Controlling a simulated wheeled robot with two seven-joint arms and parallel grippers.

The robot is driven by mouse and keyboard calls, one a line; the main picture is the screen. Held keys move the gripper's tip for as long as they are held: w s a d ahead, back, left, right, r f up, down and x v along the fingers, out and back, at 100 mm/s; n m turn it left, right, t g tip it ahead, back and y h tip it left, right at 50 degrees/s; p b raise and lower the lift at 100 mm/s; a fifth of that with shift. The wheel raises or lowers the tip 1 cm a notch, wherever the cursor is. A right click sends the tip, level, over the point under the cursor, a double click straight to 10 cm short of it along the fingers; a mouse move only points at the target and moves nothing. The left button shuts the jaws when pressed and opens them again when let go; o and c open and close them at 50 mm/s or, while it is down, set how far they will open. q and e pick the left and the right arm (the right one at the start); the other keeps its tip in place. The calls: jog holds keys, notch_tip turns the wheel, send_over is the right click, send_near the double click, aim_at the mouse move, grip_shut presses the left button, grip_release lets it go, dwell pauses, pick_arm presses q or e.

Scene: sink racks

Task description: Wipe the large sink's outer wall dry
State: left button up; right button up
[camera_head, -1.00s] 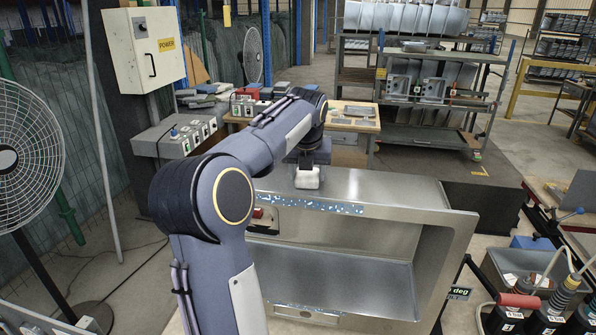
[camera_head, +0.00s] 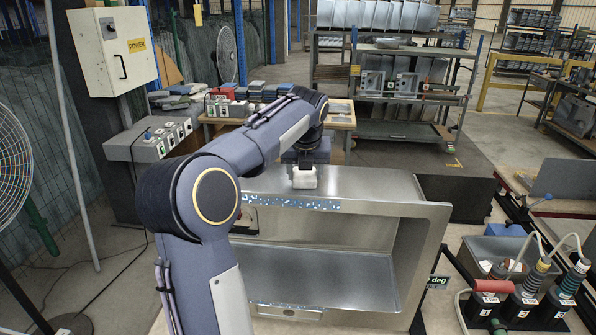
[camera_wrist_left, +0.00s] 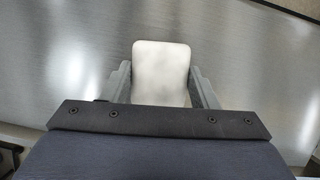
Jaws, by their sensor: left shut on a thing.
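The large steel sink (camera_head: 385,185) lies on its side, with its open basin facing me and its outer wall on top. A strip with blue-white wet spots (camera_head: 290,203) runs along the near upper edge. My left gripper (camera_head: 304,172) is shut on a white pad (camera_head: 304,180), which is on or just above the outer wall. In the left wrist view the white pad (camera_wrist_left: 160,72) sits between the two grey fingers, over the brushed steel surface (camera_wrist_left: 245,60). Whether the pad touches the steel is hard to tell. My right gripper is not in view.
A bin (camera_head: 500,258) and several dark bottle-like tools (camera_head: 520,305) stand at the right. A workbench (camera_head: 340,115) with blue and red items is behind the sink. A power box (camera_head: 115,50) and a fan (camera_head: 12,165) are at the left.

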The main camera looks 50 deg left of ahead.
aim_at(328, 185)
pick_arm(q)
jog(key=shift+w+d, duration=0.95)
jog(key=shift+d, duration=0.2)
jog(key=shift+w+d, duration=0.95)
jog(key=shift+d, duration=0.2)
jog(key=shift+w+d+f, duration=0.1)
jog(key=shift+w+d, duration=0.9)
jog(key=shift+d, duration=0.25)
jog(key=shift+s+d, duration=0.5)
jog(key=shift+s+a, duration=2.3)
jog(key=shift+a, duration=0.4)
jog(key=shift+s+a, duration=2.3)
jog(key=shift+a, duration=0.45)
jog(key=shift+s+a, duration=2.3)
jog(key=shift+a, duration=0.4)
jog(key=shift+w+d, duration=0.1)
jog(key=shift+w+d, duration=1.9)
jog(key=shift+d, duration=0.4)
jog(key=shift+w+d, duration=1.95)
jog(key=shift+d, duration=0.3)
jog(key=shift+w+d, duration=1.9)
jog(key=shift+d, duration=0.4)
